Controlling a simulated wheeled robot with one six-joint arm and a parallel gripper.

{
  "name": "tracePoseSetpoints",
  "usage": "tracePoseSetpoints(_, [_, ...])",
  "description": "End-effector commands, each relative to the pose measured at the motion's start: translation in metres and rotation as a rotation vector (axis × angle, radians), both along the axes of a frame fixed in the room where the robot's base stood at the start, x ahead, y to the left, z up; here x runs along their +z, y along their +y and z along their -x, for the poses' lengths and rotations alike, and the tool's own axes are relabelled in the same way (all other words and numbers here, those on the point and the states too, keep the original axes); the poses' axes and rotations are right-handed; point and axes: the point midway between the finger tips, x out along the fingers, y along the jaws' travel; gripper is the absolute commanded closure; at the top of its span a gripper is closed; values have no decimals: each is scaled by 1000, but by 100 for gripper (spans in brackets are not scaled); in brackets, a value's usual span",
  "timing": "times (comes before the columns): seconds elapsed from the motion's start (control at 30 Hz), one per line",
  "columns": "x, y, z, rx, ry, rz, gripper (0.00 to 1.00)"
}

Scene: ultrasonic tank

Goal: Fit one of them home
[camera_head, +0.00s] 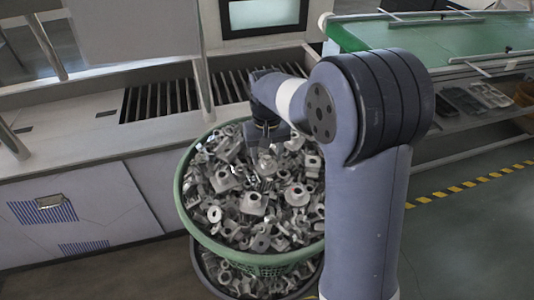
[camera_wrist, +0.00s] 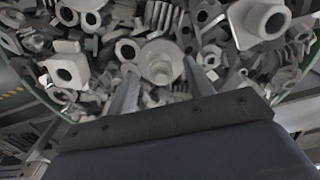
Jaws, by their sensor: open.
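A green basket (camera_head: 191,217) is heaped with grey metal parts, mostly bored blocks, flanges and ring-like pieces (camera_head: 253,203). My gripper (camera_head: 262,143) is over the back part of the heap in the head view, partly hidden by my arm. In the wrist view my gripper (camera_wrist: 158,85) is open, with its two fingers apart and pointing at the heap. A round, pale flanged part (camera_wrist: 161,62) lies between and just beyond the fingertips. I cannot tell whether the fingers touch it. A square flange with a dark bore (camera_wrist: 262,20) lies to the upper right.
A grey counter (camera_head: 75,140) with slatted tank openings (camera_head: 160,100) stands behind and left of the basket. A green-topped conveyor table (camera_head: 450,48) with a lower shelf of trays is at the right. Another full basket sits underneath the green one. The floor at right is clear.

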Motion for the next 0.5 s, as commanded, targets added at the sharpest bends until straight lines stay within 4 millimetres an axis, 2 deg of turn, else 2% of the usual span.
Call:
tracePoseSetpoints(0.17, [23,0,-1,0,-6,-1,50])
tracePoseSetpoints(0.5, [88,0,-1,0,-5,-1,50])
